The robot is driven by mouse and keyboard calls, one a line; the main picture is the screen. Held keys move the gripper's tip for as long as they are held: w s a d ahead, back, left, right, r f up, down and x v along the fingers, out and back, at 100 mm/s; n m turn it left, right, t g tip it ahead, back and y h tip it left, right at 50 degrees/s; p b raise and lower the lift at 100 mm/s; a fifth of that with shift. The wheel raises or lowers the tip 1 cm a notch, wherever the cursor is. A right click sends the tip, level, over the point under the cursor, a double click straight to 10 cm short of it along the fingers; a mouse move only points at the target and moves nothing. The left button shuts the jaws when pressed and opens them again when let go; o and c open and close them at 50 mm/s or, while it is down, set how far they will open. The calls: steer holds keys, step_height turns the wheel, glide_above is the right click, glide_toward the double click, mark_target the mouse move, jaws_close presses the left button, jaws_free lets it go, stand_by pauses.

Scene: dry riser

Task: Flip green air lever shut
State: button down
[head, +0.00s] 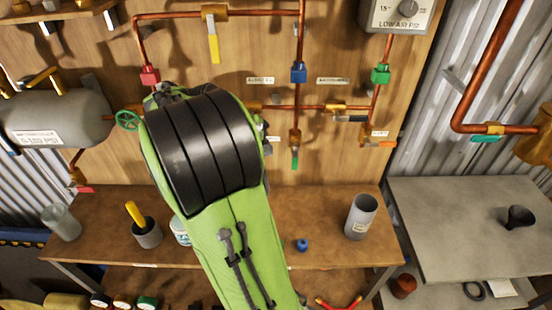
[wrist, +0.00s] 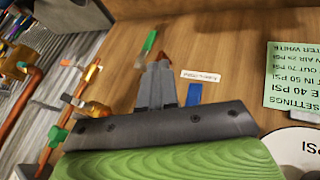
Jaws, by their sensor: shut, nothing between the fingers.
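A lever with a green grip (head: 295,160) hangs downward from a brass valve (head: 295,137) on the board, just right of my arm in the head view. What looks like the same green grip (wrist: 150,42) shows in the wrist view, just beyond my fingertips. My gripper (wrist: 160,66) is shut and empty, its grey fingers pointing at the board close to that lever. I cannot tell whether they touch it. The fingers hide part of the valve. In the head view my gripper is hidden behind my green arm. Another green-teal lever (head: 485,139) sits on the far right pipe.
An orange lever (head: 382,144) is right of the green one. A bench (head: 330,225) below holds a grey cup (head: 361,216). A grey tank (head: 55,115) stands at left.

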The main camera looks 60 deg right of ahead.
steer(key=b+x, duration=0.2)
steer(key=x, duration=0.7)
steer(key=shift+d+f, duration=0.15)
steer(key=shift+f, duration=0.15)
steer(key=shift+s+d, duration=0.1)
